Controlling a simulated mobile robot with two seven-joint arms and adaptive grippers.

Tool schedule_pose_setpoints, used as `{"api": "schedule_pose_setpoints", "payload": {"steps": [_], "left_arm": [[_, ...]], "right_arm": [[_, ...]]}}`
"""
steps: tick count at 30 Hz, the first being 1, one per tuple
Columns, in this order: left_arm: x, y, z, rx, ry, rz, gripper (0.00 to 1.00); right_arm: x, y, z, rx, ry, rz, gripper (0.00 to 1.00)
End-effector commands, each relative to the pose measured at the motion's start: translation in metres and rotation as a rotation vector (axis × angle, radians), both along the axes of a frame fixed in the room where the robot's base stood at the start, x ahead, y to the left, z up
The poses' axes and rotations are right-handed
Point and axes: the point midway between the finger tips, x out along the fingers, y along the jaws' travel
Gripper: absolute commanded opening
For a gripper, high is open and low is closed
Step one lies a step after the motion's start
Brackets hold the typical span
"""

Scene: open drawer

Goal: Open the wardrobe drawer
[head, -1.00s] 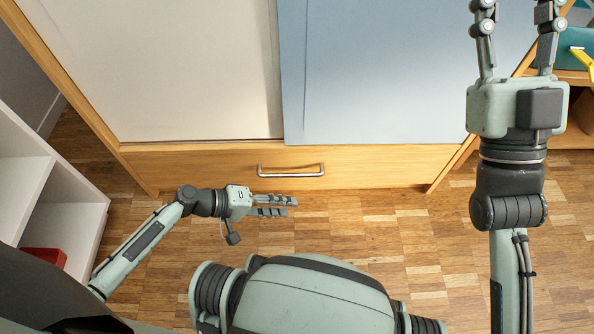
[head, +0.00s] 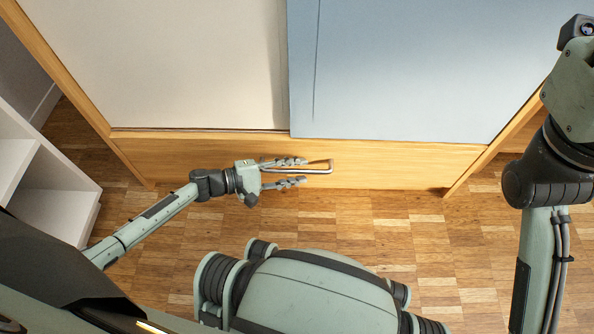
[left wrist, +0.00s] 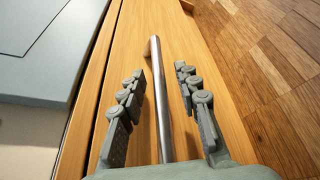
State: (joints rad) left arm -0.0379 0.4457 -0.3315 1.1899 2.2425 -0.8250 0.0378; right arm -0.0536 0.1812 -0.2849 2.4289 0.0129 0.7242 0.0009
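The wardrobe drawer (head: 400,167) is a wide wooden front below a white and a blue door. It looks shut. Its silver bar handle (head: 318,171) also shows in the left wrist view (left wrist: 162,110), running lengthwise between my left fingers. My left gripper (head: 295,172) is open at the handle's left part, one finger on each side of the bar. In the left wrist view the gripper (left wrist: 160,82) shows gaps between both fingers and the bar. My right gripper (head: 585,32) is only partly in view at the upper right; its fingers are out of frame.
The white door (head: 190,65) and blue door (head: 400,65) stand above the drawer. A white shelf unit (head: 50,190) stands at the left. The wooden floor (head: 400,230) in front of the drawer is clear.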

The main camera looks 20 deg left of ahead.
Motion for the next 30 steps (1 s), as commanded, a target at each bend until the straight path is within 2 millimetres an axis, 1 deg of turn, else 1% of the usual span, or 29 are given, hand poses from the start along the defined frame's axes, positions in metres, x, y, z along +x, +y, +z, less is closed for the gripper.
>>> {"api": "schedule_pose_setpoints", "payload": {"steps": [3, 9, 11, 17, 18, 30], "left_arm": [[0.0024, -0.0035, -0.0008, 0.000, 0.000, 0.000, 0.33], [0.0025, -0.0037, -0.0008, 0.000, 0.000, 0.000, 0.33], [0.0023, -0.0037, -0.0008, 0.000, 0.000, 0.000, 0.26], [0.0022, -0.0037, -0.0009, 0.001, -0.001, 0.000, 0.01], [0.0022, -0.0036, -0.0008, 0.001, -0.001, 0.000, 0.00], [0.0022, -0.0037, -0.0009, 0.001, 0.000, -0.001, 0.00]], "right_arm": [[0.0003, 0.0002, 0.0000, -0.002, -0.001, -0.001, 0.40], [0.0006, 0.0002, 0.0000, -0.002, 0.000, -0.001, 0.40], [0.0006, 0.0002, 0.0000, -0.002, 0.000, -0.001, 0.40], [0.0006, 0.0002, 0.0000, -0.002, 0.000, -0.001, 0.40], [0.0005, 0.0002, 0.0001, -0.002, 0.000, -0.001, 0.40], [0.0003, 0.0002, 0.0001, -0.002, -0.001, -0.001, 0.40]]}}
